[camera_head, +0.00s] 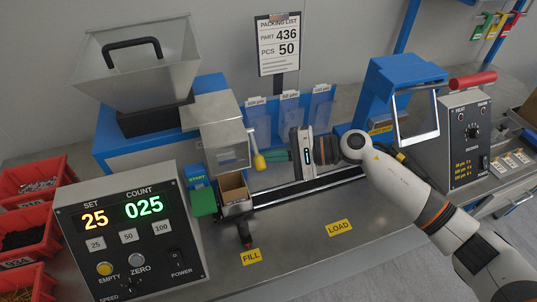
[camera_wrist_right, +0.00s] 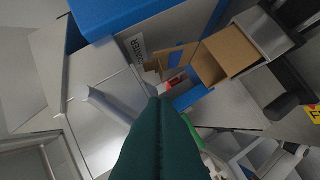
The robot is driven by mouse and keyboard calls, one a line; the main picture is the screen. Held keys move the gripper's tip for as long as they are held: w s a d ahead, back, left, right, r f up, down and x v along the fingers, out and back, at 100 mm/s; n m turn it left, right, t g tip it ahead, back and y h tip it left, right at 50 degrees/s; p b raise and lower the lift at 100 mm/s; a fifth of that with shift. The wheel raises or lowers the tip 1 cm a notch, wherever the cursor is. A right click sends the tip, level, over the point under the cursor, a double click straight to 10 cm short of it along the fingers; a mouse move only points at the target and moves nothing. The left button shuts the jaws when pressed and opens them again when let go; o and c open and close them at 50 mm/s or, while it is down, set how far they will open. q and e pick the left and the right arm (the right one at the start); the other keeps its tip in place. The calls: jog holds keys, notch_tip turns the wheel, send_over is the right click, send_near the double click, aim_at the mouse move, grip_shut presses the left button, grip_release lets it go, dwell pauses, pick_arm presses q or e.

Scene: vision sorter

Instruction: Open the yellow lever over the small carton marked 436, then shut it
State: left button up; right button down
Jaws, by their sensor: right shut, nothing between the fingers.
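The yellow lever (camera_head: 260,162) hangs on the right side of the grey chute housing (camera_head: 222,130), with its knob low. The small open carton (camera_head: 234,188) stands below the chute mouth; it also shows in the wrist view (camera_wrist_right: 228,50). I cannot read 436 on it. My right gripper (camera_head: 272,156) has its green fingers closed and empty, pointing left with the tips right beside the lever knob. I cannot tell whether they touch it. The shut fingers (camera_wrist_right: 170,105) fill the lower middle of the wrist view. My left gripper is out of view.
The counter box (camera_head: 130,235) reads SET 25 and COUNT 025. A packing list (camera_head: 278,45) says part 436, 50 pieces. Red bins (camera_head: 30,180) stand at the left. A rail (camera_head: 310,187) runs right from the carton. The bench by the LOAD label (camera_head: 340,228) is clear.

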jog(key=shift+s+r+m, duration=0.1)
jog(key=shift+r+m, duration=0.1)
jog(key=shift+m, duration=0.1)
jog(key=shift+s+d+r+m+g+h+b, duration=0.1)
jog(key=shift+s+r+m+g+h+b, duration=0.15)
jog(key=shift+r+m+g+h+b, duration=0.75)
jog(key=shift+s+d+r+m+g+h+b, duration=0.15)
jog(key=shift+r+m+g+h, duration=0.35)
jog(key=shift+r+m+g, duration=1.1)
jog(key=shift+a+f+m+t, duration=0.1)
jog(key=shift+m+t, duration=0.3)
jog(key=shift+t, duration=0.1)
notch_tip(320, 180, down, 5)
jog(key=b, duration=0.6)
jog(key=v, duration=1.1)
jog(key=shift+w+a+r, duration=0.25)
jog(key=shift+r, duration=0.05)
